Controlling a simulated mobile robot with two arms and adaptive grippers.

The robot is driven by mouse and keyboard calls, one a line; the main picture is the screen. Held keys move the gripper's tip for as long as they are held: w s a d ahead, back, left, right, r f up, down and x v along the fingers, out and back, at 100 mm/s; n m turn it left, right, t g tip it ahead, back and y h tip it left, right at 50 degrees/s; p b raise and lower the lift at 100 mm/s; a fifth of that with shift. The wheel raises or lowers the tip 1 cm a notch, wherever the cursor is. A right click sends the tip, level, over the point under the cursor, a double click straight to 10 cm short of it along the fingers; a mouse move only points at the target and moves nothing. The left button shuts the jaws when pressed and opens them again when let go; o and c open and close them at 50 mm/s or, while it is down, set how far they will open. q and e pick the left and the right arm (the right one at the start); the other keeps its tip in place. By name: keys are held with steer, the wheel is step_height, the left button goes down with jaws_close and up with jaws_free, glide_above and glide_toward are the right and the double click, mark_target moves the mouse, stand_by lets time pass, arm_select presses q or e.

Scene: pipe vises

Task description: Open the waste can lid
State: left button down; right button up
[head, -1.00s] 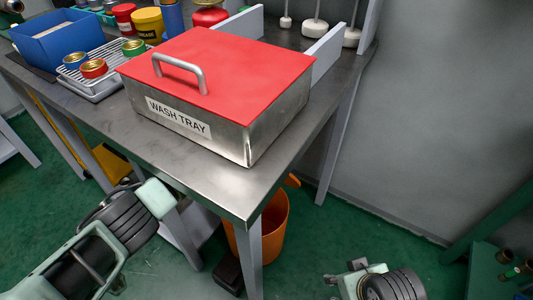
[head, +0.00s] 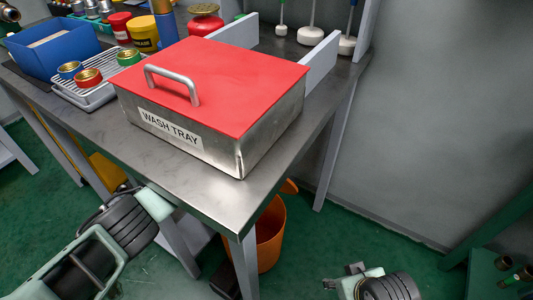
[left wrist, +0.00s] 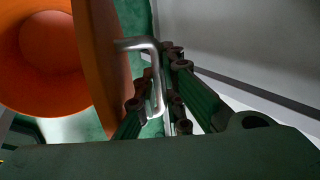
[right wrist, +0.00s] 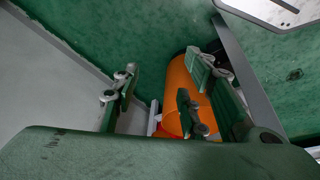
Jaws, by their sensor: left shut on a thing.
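The orange waste can (head: 268,240) stands on the floor under the table's near corner, partly hidden by a table leg. Its lid (head: 289,187) shows as a small orange piece above the rim. In the left wrist view the can's open interior (left wrist: 50,45) shows. The lid (left wrist: 103,60) stands raised beside the opening, seen nearly edge-on. My left gripper (left wrist: 156,85) is shut on the lid's metal handle (left wrist: 130,44). In the head view the table hides this gripper. My right gripper (right wrist: 160,88) is open and empty, with the can (right wrist: 178,85) beyond its fingers.
The steel table (head: 215,207) overhangs the can. On it sit a red-lidded wash tray (head: 225,80), a blue bin (head: 55,45) and a rack with several tins (head: 88,77). A dark object (head: 224,280) lies beside the can.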

steer(key=shift+f, duration=0.15)
steer(key=shift+c, duration=0.4)
